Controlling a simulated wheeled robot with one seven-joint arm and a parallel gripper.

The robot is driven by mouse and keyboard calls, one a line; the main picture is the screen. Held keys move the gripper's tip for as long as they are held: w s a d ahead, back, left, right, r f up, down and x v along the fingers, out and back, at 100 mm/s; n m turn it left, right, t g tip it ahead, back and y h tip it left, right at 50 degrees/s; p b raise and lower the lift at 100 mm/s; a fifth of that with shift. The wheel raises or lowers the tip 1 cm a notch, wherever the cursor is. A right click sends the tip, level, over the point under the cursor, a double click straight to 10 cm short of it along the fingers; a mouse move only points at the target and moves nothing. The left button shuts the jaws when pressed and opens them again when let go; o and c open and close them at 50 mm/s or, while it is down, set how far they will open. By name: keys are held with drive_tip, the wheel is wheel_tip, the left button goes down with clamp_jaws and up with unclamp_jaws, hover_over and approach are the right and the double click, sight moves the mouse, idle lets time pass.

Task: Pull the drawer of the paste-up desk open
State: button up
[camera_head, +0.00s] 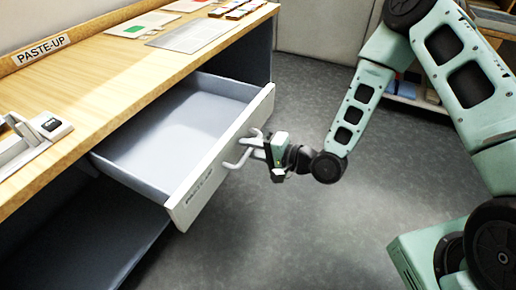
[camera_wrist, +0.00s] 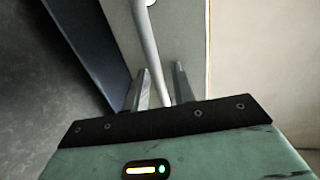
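The paste-up desk (camera_head: 112,72) has a wooden top with a PASTE-UP sign on its back edge. Its drawer (camera_head: 221,158) is pulled well out, and its grey inside looks empty. The drawer front carries a PASTE-UP label and a pale bar handle (camera_head: 236,164). My gripper (camera_head: 258,146) is at the handle, in front of the drawer face. In the wrist view the handle bar (camera_wrist: 147,40) runs between the two fingers of my gripper (camera_wrist: 161,85). The fingers stand apart, with a gap showing beside the bar. The fingertips' contact with the bar is unclear.
A device with a dark display (camera_head: 50,125) sits at the desk's near left. Grey floor (camera_head: 300,230) is free in front of the drawer. A shelf unit (camera_head: 410,92) stands behind my arm.

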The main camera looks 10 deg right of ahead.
drive_tip(key=shift+s, duration=0.1)
drive_tip(key=p+v, duration=0.5)
drive_tip(key=v, duration=1.2)
drive_tip(key=shift+d, duration=0.2)
